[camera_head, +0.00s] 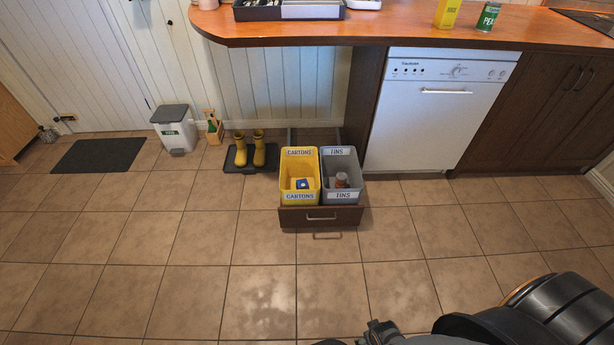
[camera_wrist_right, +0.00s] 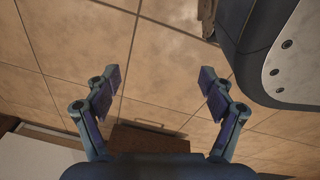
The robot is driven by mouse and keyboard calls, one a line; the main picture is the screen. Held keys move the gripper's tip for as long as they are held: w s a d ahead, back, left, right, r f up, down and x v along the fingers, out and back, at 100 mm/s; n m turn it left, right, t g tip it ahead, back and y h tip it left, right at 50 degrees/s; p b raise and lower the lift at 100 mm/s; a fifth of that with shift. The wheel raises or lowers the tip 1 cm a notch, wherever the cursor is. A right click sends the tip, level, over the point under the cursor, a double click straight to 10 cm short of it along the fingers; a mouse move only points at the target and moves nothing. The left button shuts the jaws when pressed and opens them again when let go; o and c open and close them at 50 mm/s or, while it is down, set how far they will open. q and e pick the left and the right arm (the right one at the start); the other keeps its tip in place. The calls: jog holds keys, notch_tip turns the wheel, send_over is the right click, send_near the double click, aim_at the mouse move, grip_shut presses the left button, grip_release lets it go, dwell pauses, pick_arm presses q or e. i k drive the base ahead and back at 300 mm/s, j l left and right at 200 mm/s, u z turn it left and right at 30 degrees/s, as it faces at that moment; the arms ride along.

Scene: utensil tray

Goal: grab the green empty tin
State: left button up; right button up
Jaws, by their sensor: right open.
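A green tin (camera_head: 488,16) with a pale label stands upright on the wooden counter (camera_head: 400,31), near its front edge at the upper right of the head view. Whether it is empty cannot be seen. My right gripper (camera_wrist_right: 160,86) is open and empty in the right wrist view, above the tiled floor and far from the tin. Part of my right arm shows at the bottom right of the head view. My left gripper is not in view.
A yellow carton (camera_head: 446,13) stands just left of the tin. Below, a pulled-out drawer (camera_head: 321,217) holds a yellow cartons bin (camera_head: 300,153) and a grey tins bin (camera_head: 340,158), both with items inside. A white dishwasher (camera_head: 432,115) stands under the counter. The floor in front is clear.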

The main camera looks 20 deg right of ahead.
aim_at(486, 19)
jog(key=z, duration=1.6)
